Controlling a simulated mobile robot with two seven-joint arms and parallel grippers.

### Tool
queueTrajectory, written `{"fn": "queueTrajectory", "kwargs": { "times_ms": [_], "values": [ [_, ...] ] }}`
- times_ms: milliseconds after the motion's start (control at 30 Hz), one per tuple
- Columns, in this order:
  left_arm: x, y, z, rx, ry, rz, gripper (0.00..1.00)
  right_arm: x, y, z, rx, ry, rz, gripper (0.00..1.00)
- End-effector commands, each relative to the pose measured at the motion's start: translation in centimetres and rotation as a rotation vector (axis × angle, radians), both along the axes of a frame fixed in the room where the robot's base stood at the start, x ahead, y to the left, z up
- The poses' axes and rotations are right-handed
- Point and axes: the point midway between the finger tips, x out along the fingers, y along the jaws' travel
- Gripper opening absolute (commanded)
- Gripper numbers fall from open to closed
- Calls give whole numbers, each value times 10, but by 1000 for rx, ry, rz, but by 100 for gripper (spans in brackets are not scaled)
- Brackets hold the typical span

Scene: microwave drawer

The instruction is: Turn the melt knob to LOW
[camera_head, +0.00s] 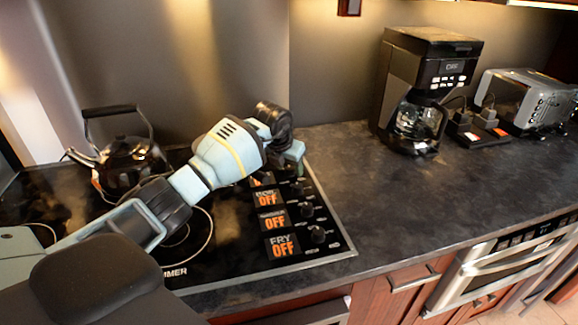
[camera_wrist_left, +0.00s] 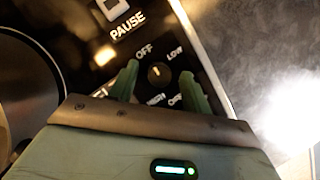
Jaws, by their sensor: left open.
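A small black knob (camera_wrist_left: 157,74) shows in the left wrist view, with OFF and LOW printed above it and HIGH below. Its pale mark points roughly up, between OFF and LOW; its exact setting is unclear. The name beside it is mostly hidden, so I cannot read it as melt. My left gripper (camera_wrist_left: 160,88) is open, one green finger on each side of the knob; contact is not clear. In the head view the left gripper (camera_head: 291,160) is over the far end of the knob row and hides this knob. My right gripper is not in view.
The cooktop (camera_head: 330,253) has more knobs, including a near one (camera_head: 318,234), beside orange OFF displays (camera_head: 282,246). A kettle (camera_head: 128,157) stands at the back left. A coffee maker (camera_head: 425,75) and toaster (camera_head: 515,95) stand at right. The counter between (camera_head: 400,190) is clear.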

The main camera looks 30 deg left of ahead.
Motion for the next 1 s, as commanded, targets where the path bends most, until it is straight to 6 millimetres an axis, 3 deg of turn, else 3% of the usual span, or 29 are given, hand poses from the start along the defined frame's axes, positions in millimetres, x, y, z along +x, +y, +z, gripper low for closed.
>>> {"fn": "queueTrajectory", "kwargs": {
  "times_ms": [133,500,767,1000],
  "values": [
    [0,0,1,0,-1,0,48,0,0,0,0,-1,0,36],
    [0,0,1,0,-1,0,4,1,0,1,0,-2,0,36],
    [0,1,0,1,0,-31,4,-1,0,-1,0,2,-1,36],
    [0,3,-1,2,1,-159,4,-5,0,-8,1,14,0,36]
  ]
}}
